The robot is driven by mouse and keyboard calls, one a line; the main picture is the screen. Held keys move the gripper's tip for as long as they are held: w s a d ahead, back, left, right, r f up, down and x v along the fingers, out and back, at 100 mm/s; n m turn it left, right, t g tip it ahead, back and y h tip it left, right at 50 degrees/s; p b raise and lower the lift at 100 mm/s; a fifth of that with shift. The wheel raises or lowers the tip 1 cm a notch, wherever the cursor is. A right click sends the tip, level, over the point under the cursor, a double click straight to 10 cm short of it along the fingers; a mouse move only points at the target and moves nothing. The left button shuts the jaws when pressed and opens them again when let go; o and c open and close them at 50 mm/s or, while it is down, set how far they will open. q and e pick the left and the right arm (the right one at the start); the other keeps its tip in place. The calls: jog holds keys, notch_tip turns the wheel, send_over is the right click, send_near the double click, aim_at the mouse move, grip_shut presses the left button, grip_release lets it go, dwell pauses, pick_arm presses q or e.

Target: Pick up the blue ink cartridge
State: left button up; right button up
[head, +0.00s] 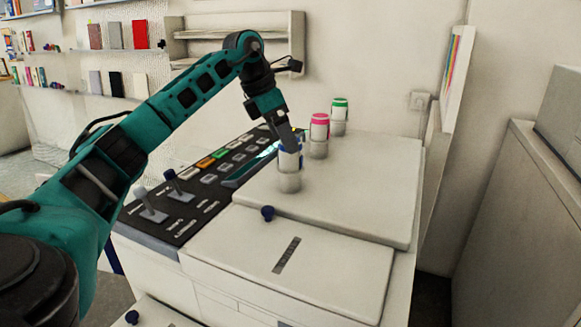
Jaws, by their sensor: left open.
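The blue ink cartridge (289,161) is a white cylinder with blue bands, standing upright in a short pale holder (289,182) on top of the white machine (345,195). My left gripper (290,146) points down at the cartridge from above, with its fingers at the cartridge's upper part. It is open, and its fingers hide part of the cartridge's top. I cannot tell whether the fingers touch it. My right gripper is not in view.
A pink-capped cartridge (319,127) and a green-capped cartridge (339,111) stand in holders behind, to the right. A dark control panel (200,200) with levers and buttons lies left of the blue cartridge. The machine's top is clear to the right and front.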

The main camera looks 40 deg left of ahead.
aim_at(290, 165)
pick_arm(q)
jog(key=shift+x, duration=2.75)
jog(key=shift+a, duration=0.1)
jog(key=shift+c, duration=0.3)
jog(key=c, duration=1)
jog(key=shift+c, duration=0.4)
jog(key=shift+r, duration=0.2)
